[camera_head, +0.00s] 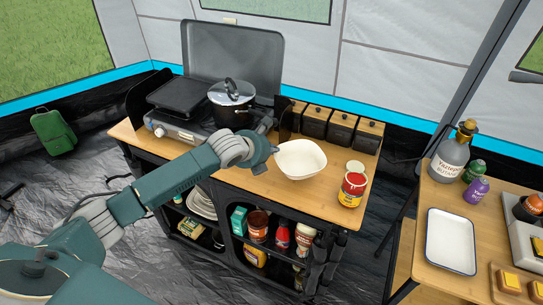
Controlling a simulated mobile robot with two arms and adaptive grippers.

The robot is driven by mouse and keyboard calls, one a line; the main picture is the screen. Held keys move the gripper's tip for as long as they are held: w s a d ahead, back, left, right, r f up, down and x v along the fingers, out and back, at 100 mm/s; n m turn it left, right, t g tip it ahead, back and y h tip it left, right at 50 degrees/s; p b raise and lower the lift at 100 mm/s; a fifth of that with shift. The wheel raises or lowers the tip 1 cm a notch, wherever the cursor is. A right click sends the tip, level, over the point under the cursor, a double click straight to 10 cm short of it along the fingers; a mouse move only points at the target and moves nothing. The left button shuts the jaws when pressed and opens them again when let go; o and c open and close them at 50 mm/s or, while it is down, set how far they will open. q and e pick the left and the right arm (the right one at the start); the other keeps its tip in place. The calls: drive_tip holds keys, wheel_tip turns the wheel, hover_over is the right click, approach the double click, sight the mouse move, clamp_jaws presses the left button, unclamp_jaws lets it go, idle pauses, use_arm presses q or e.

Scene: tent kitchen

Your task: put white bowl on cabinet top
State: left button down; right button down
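The white bowl (302,162) is over the cabinet top (318,196), near its front edge, with its opening facing up. It looks upright; I cannot tell whether it rests on the wood or is just above it. My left gripper (270,152) is at the bowl's left rim, touching or very close to it. Its fingers are small and partly hidden, so I cannot tell whether they grip the rim. My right gripper is out of view.
A stove with a black pot (232,100) stands left of the bowl. Dark boxes with wooden lids (341,128) line the back. A red-and-yellow can (352,190) stands to the right. A second table holds a white tray (451,241) and bottles.

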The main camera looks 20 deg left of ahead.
use_arm(q)
wheel_tip(320, 180, down, 3)
drive_tip(key=shift+s+r+p, duration=0.1)
drive_tip(key=shift+r+p, duration=0.1)
drive_tip(key=shift+p, duration=0.25)
drive_tip(key=shift+f, duration=0.35)
drive_tip(key=shift+f, duration=0.15)
drive_tip(key=c, duration=2)
unclamp_jaws()
